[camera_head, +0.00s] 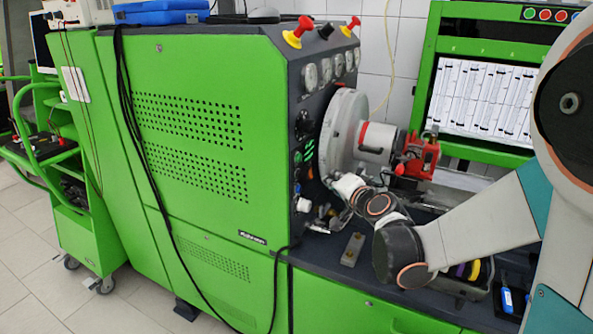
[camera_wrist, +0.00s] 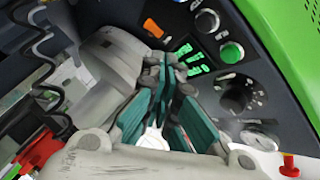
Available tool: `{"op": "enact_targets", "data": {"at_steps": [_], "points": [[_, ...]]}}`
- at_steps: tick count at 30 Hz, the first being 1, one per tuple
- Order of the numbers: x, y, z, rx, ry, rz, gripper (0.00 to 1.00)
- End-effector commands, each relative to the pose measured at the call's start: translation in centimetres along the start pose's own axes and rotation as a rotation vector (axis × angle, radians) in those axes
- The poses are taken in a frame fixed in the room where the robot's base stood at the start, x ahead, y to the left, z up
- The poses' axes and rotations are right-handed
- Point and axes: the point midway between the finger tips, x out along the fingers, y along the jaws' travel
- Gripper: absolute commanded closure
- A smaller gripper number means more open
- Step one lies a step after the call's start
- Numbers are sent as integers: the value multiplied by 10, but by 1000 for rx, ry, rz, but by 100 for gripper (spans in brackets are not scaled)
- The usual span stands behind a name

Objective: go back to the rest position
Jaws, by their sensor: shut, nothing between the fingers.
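My arm reaches in from the right in the head view, over the bench top. My gripper (camera_wrist: 168,75) points at the dark control panel (camera_wrist: 240,80) of the green testbench. Its teal-lined fingers are drawn together with nothing between them. I cannot tell whether the fingers touch the panel.
The round grey flange (camera_head: 343,130) and red pump part (camera_head: 418,156) stand just above my wrist. A small metal block (camera_head: 353,249) lies on the bench top below it. A screen (camera_head: 485,103) stands behind. A green cart (camera_head: 85,225) is far left, with open floor in front.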

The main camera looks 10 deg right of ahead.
Motion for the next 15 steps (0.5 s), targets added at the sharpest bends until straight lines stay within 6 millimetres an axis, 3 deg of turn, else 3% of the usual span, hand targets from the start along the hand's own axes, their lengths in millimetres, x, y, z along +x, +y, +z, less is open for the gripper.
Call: {"op": "enact_targets", "data": {"at_steps": [5, 15], "points": [[-16, -11, 9, -58, -41, 19, 100], [-98, -33, 53, -338, -235, 135, 100]]}}
